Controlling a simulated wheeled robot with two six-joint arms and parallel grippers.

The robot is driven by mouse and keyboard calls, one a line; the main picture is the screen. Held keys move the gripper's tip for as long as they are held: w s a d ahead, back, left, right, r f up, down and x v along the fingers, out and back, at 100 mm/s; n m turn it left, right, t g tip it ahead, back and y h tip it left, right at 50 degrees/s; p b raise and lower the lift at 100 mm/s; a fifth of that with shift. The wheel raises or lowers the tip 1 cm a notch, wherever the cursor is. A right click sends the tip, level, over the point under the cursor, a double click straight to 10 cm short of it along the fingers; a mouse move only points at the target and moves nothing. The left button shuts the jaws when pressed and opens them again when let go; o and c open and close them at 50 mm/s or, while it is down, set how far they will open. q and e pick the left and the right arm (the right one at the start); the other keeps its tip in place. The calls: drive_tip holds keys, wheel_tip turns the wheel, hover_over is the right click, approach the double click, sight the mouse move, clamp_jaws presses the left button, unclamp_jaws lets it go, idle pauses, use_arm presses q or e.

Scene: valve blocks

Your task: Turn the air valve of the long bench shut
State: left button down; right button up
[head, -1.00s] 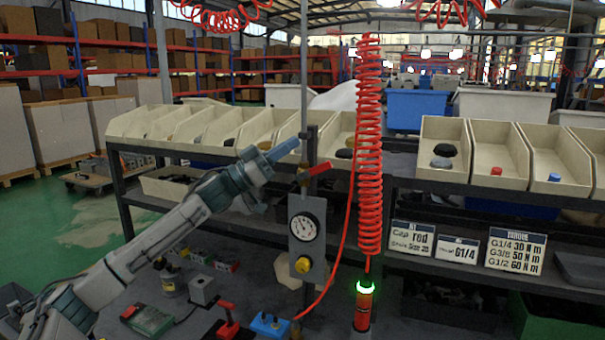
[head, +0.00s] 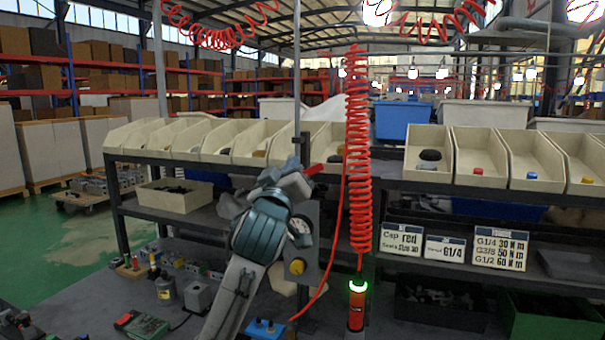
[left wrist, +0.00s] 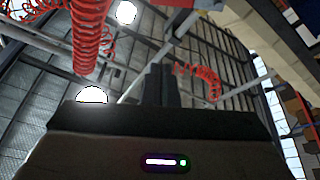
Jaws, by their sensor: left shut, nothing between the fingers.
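The air valve's red lever (head: 315,168) shows in the head view on the upright pipe above the gauge panel, pointing right and slightly up. The valve body is mostly hidden behind my left gripper (head: 288,168). That gripper is shut and empty, just left of the lever; I cannot tell whether they touch. The pressure gauge (head: 301,229) is partly covered by my arm, with a yellow knob (head: 297,266) below it. In the left wrist view the gripper's closed dark fingers (left wrist: 163,84) point up at the roof. My right gripper is not in view.
A red coiled hose (head: 358,150) hangs close right of the panel. The bench shelf (head: 400,183) carries a row of cream bins (head: 480,158). Signs (head: 498,249) stand on the lower shelf. A blue block (head: 262,328) lies near my arm.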

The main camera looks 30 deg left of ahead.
use_arm(q)
drive_tip(key=shift+n+g+y, duration=0.3)
drive_tip(key=shift+g, duration=0.2)
drive_tip(key=p+x, duration=0.4)
drive_tip(key=x, duration=0.5)
drive_tip(key=shift+w, duration=0.1)
drive_tip(key=f, duration=0.1)
drive_tip(key=d+f, duration=0.1)
drive_tip(key=d+f+p, duration=0.1)
drive_tip(key=f, duration=0.1)
